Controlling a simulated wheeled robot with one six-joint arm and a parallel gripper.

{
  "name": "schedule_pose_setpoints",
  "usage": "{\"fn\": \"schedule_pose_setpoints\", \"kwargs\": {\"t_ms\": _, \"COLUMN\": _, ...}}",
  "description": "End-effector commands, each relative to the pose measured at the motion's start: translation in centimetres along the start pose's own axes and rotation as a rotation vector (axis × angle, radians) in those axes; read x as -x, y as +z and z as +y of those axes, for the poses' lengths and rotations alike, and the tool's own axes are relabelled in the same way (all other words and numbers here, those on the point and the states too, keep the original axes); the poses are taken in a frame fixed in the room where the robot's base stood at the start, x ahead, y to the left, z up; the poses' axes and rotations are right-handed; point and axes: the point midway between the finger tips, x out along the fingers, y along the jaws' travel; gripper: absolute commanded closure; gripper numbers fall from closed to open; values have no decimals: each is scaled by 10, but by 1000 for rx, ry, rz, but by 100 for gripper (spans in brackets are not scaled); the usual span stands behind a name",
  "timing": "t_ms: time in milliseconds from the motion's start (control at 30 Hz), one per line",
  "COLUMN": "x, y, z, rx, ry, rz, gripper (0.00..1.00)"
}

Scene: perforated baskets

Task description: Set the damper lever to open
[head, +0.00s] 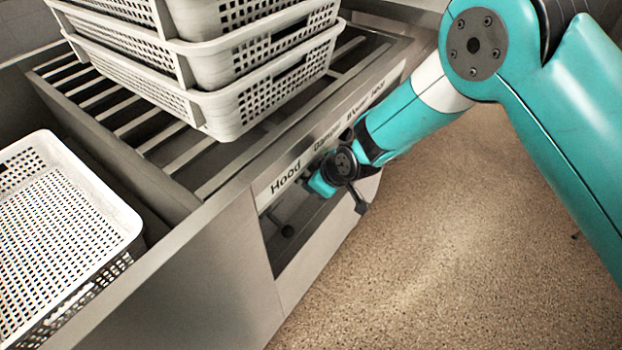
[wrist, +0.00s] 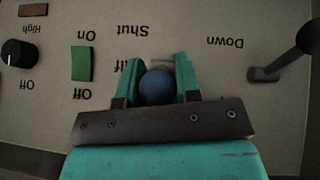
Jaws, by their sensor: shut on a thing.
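A round blue knob (wrist: 157,87) sits between the two teal fingers of my gripper (wrist: 158,78) in the wrist view. The fingers are shut on its sides. The knob appears to be the damper lever's end; its shaft and pivot are hidden. The panel lettering is upside down in this view: "Shut" (wrist: 131,30) lies above the knob, and a label ending in "lf" is partly covered by the left finger. No "Open" label is visible. In the head view, my gripper (head: 321,184) is at the panel under the "Damper" label (head: 326,140); the knob is hidden there.
A dark lever (wrist: 282,60) stands beside "Down" at the right of the wrist view. A green switch (wrist: 82,63) and a black dial (wrist: 15,53) lie left. White baskets (head: 225,95) are stacked on the slatted top; another basket (head: 65,240) stands left. Floor to the right is clear.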

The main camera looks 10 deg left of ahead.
Motion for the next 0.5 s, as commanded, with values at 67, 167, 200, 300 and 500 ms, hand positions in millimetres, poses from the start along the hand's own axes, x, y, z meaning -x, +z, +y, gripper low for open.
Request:
{"fn": "schedule_pose_setpoints", "kwargs": {"t_ms": 67, "x": 0, "y": 0, "z": 3, "rx": -1, "ry": 7, "rz": 2, "gripper": 100}}
{"fn": "schedule_pose_setpoints", "kwargs": {"t_ms": 167, "x": 0, "y": -1, "z": 3, "rx": 0, "ry": 7, "rz": 2, "gripper": 58}}
{"fn": "schedule_pose_setpoints", "kwargs": {"t_ms": 200, "x": 0, "y": -1, "z": 2, "rx": 0, "ry": 7, "rz": 2, "gripper": 49}}
{"fn": "schedule_pose_setpoints", "kwargs": {"t_ms": 300, "x": 0, "y": -1, "z": 1, "rx": 1, "ry": 4, "rz": 2, "gripper": 49}}
{"fn": "schedule_pose_setpoints", "kwargs": {"t_ms": 500, "x": 1, "y": -1, "z": 1, "rx": 1, "ry": 2, "rz": 1, "gripper": 49}}
